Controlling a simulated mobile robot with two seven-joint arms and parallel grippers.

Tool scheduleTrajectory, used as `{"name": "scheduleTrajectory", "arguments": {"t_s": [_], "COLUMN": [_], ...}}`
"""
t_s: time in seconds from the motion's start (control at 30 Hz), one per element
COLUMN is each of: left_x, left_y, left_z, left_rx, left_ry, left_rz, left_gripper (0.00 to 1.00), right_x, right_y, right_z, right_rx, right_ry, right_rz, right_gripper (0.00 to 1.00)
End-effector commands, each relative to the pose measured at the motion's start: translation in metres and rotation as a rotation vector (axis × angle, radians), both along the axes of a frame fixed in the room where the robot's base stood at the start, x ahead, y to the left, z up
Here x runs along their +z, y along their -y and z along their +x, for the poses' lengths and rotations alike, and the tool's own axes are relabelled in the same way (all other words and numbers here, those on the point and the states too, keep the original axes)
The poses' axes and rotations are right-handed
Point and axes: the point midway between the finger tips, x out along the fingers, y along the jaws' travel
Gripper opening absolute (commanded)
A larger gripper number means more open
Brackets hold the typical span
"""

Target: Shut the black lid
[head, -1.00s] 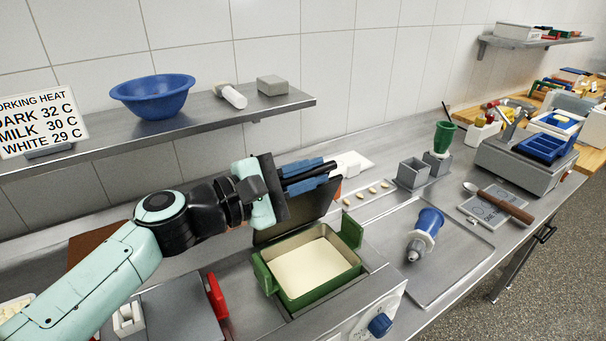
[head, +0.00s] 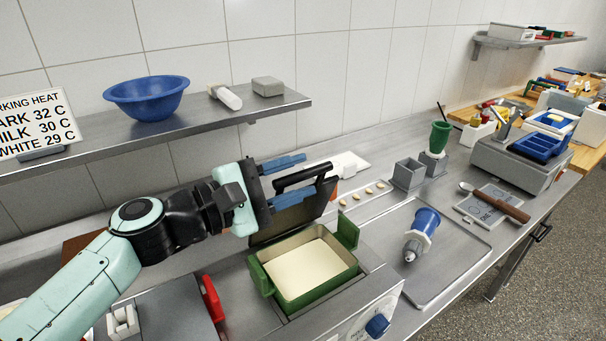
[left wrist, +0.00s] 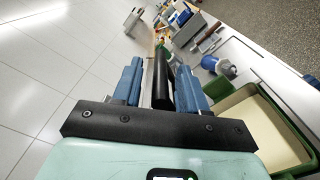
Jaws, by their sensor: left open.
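The black lid (head: 291,216) stands raised, tilted up at the back of a green pan (head: 350,275) that holds a cream-coloured filling (head: 303,268). The lid's black handle (head: 303,176) sticks out on its upper part. My left gripper (head: 289,180) is open, its blue fingers above and below the handle in the head view. In the left wrist view the handle (left wrist: 162,84) lies between the two fingers (left wrist: 160,88), with a gap visible on at least one side. Contact cannot be told. My right gripper is not in view.
A shelf (head: 225,110) with a blue bowl (head: 147,98) hangs behind my left arm. A red handle (head: 212,298) stands left of the pan. A tray (head: 450,262) with a blue-and-white funnel-like tool (head: 423,228) lies to the right. A blue knob (head: 377,325) is in front.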

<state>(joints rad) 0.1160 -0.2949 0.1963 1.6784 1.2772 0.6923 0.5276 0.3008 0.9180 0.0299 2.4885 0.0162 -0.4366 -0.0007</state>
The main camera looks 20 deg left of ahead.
Motion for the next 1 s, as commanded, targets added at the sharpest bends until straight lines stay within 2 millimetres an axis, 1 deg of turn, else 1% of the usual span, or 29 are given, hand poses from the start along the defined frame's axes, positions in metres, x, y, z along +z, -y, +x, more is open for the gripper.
{"name": "scheduleTrajectory", "arguments": {"t_s": [0.03,0.3,0.4,0.5,0.67,1.0], "left_x": [0.0,0.001,0.001,0.0,0.0,0.002], "left_y": [-0.007,-0.047,-0.058,-0.067,-0.073,-0.074], "left_z": [-0.009,-0.055,-0.069,-0.079,-0.086,-0.087], "left_rx": [0.002,0.002,0.0,0.0,-0.001,-0.001], "left_ry": [0.002,0.002,0.002,0.001,0.0,0.0], "left_rz": [0.0,-0.001,-0.001,-0.001,-0.001,-0.001], "left_gripper": [0.42,0.42,0.42,0.42,0.42,0.42], "right_x": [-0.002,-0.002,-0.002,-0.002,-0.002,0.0], "right_y": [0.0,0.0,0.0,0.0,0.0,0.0], "right_z": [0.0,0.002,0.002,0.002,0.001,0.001], "right_rx": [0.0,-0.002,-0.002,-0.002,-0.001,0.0], "right_ry": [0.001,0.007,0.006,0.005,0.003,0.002], "right_rz": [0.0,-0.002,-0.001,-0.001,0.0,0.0], "right_gripper": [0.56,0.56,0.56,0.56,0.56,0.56]}}
